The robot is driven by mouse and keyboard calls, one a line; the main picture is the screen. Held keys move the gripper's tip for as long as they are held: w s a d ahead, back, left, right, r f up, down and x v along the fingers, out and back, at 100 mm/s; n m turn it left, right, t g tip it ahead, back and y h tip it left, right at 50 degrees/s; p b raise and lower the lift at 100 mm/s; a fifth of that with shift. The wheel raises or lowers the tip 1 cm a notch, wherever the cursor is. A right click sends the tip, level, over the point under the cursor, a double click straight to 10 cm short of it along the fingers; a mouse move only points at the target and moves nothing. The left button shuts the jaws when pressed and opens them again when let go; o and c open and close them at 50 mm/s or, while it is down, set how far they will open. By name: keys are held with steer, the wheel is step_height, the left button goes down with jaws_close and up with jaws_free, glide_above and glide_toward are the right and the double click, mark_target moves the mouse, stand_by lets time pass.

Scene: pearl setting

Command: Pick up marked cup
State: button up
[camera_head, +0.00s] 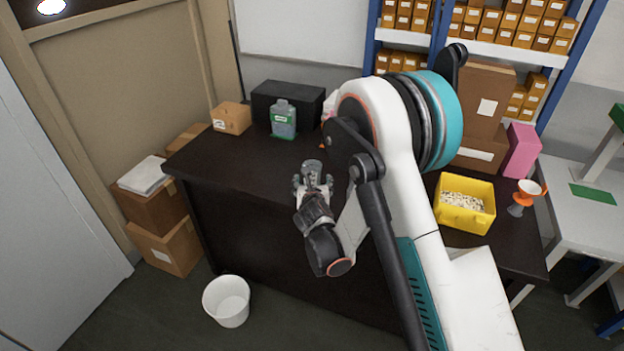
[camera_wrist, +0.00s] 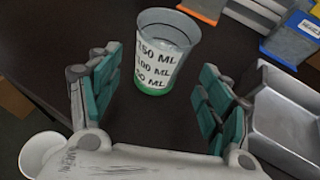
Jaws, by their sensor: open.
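The marked cup (camera_wrist: 163,55) stands upright on the dark table in the wrist view. It is clear and tapered, with black ML markings and a green bottom. My gripper (camera_wrist: 157,85) is open, its teal-padded fingers apart on either side of the view. The cup lies between and beyond the fingertips, with no clear contact. In the head view my gripper (camera_head: 313,184) is over the table's front part, and the greyish cup (camera_head: 311,167) shows just beyond it, partly hidden by the fingers.
A metal tray (camera_wrist: 290,118) lies right of the fingers. Binders (camera_wrist: 292,40) are at the upper right. On the table (camera_head: 240,160) stand a green-labelled bottle (camera_head: 283,122), a black box (camera_head: 300,98) and a yellow bin (camera_head: 450,215). A white bucket (camera_head: 227,302) is on the floor.

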mark_target(312, 180)
steer(key=b+x, duration=0.2)
steer(key=x, duration=0.3)
steer(key=shift+w+r, duration=0.1)
steer(key=shift+r, duration=0.1)
steer(key=c, duration=1.2)
